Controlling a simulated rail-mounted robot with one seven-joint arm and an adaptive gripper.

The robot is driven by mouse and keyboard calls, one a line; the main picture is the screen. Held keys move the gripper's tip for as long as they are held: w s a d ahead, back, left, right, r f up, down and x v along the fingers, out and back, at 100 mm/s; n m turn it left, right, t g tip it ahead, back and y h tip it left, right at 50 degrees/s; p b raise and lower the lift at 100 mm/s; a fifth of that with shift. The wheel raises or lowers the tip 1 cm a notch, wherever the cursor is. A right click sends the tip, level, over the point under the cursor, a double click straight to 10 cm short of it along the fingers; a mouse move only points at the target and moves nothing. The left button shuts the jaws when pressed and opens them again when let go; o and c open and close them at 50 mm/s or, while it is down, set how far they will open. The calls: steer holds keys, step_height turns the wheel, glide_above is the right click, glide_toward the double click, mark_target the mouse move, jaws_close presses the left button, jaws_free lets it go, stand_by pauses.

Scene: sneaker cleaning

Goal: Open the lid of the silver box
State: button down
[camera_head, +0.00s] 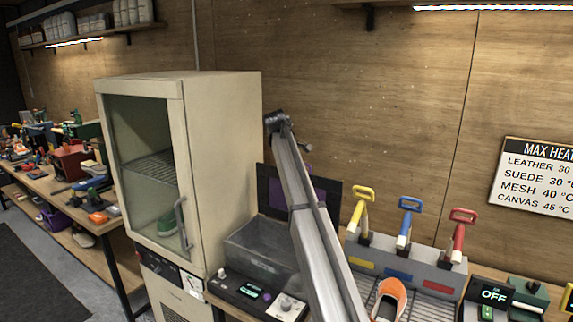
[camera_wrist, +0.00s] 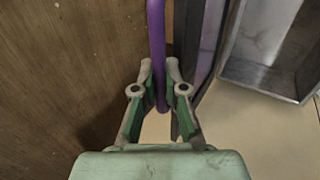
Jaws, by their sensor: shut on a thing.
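The silver box (camera_head: 262,248) stands on the bench right of the cream cabinet, and its inside is visible from above. Its dark lid (camera_head: 328,193) with a purple panel stands roughly upright at the back of the box, partly behind my arm. In the wrist view the empty inside of the box (camera_wrist: 270,80) shows at upper right. The lid stands edge-on (camera_wrist: 186,70) left of it. My gripper (camera_wrist: 160,100) is shut on a purple handle (camera_wrist: 156,45) beside the lid. The gripper itself cannot be made out in the head view.
The cream cabinet (camera_head: 228,150) stands close on the left, with a green shoe inside. A control panel (camera_head: 250,290) lies in front of the box. Yellow, blue (camera_head: 408,220) and red handled tools and an orange shoe (camera_head: 390,298) are at right. A wooden wall is close behind.

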stand_by(0.3)
steer(key=c, duration=1.2)
jaws_free()
steer(key=v, duration=1.2)
